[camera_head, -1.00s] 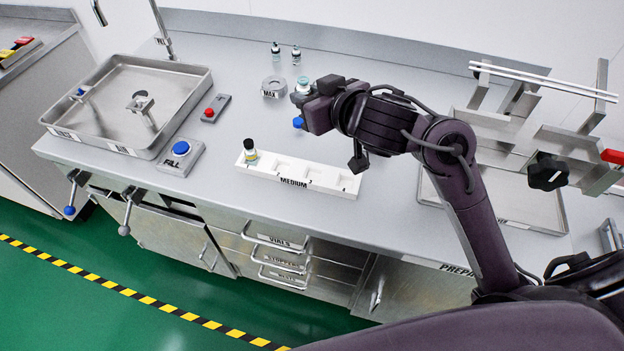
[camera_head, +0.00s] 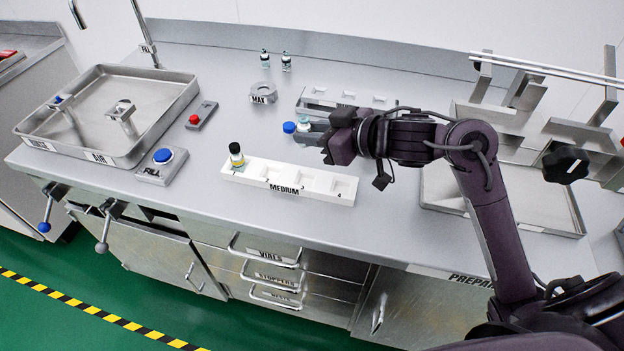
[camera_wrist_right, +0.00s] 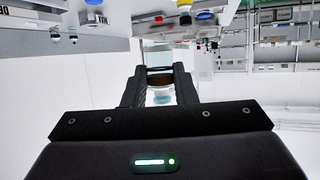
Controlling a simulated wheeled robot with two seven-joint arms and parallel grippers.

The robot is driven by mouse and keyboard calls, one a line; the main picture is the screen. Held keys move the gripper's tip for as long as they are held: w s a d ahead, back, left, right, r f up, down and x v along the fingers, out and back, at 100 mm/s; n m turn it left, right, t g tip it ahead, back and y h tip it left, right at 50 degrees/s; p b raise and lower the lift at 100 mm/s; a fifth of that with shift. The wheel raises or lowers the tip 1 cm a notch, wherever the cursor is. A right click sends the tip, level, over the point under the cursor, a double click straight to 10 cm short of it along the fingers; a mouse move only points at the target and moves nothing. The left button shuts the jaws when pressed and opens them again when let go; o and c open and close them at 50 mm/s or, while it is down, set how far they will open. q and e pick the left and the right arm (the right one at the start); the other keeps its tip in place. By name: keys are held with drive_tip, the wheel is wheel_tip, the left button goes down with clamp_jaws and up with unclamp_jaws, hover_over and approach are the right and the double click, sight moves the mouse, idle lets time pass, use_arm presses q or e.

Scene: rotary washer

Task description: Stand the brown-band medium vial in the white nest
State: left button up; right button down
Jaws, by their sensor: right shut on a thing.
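The white nest (camera_head: 272,180) marked MEDIUM is a long block with numbered pockets on the bench. A dark-capped vial (camera_head: 237,158) stands upright in its left pocket, number 1; the other pockets look empty. My right gripper (camera_head: 312,131) is shut on a vial (camera_head: 303,125), held above the bench just behind the nest. In the right wrist view, the held vial (camera_wrist_right: 160,80) sits between both fingers and shows a brown band. Its lower part is partly hidden by the gripper. My left gripper is not in view.
Behind are a grey pocketed rack (camera_head: 313,92), a grey ring marked MAX (camera_head: 263,93) and two small vials (camera_head: 286,62). The FILL button (camera_head: 163,156) and a steel tray (camera_head: 150,90) are left.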

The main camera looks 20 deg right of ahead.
sight(313, 183)
wheel_tip(313, 183, down, 11)
drive_tip(key=shift+f+b, duration=0.1)
drive_tip(key=shift+b, duration=0.85)
drive_tip(key=shift+s+f, duration=0.1)
drive_tip(key=shift+f, duration=0.15)
drive_tip(key=c, duration=1.3)
unclamp_jaws()
drive_tip(key=shift+c, duration=0.2)
drive_tip(key=shift+o, duration=0.9)
drive_tip(key=v, duration=1.2)
drive_tip(key=shift+r, duration=0.1)
